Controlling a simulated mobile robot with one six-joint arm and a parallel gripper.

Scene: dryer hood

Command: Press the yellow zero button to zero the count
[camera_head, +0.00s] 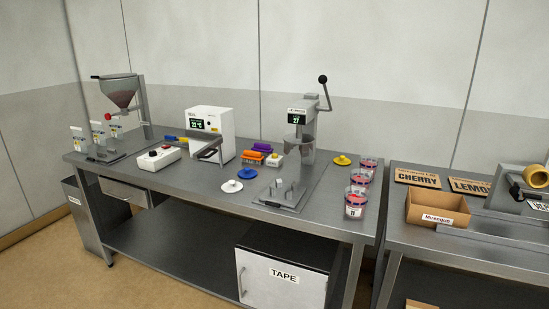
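A lever press (298,155) with a black-knobbed handle stands on the right part of the steel table. Its green display (296,118) seems to read 27. A small white box (273,161) sits just left of the press column, with what looks like a small yellow button on top, too small to be sure. A loose yellow disc with a knob (342,160) lies right of the press. My gripper is not in view.
A white machine (210,132) with a green display stands left of the press. Orange and purple blocks (256,153), a white disc (232,186), a blue disc (247,173) and a white box with a red button (157,157) lie nearby. Several cups (356,202) line the right edge.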

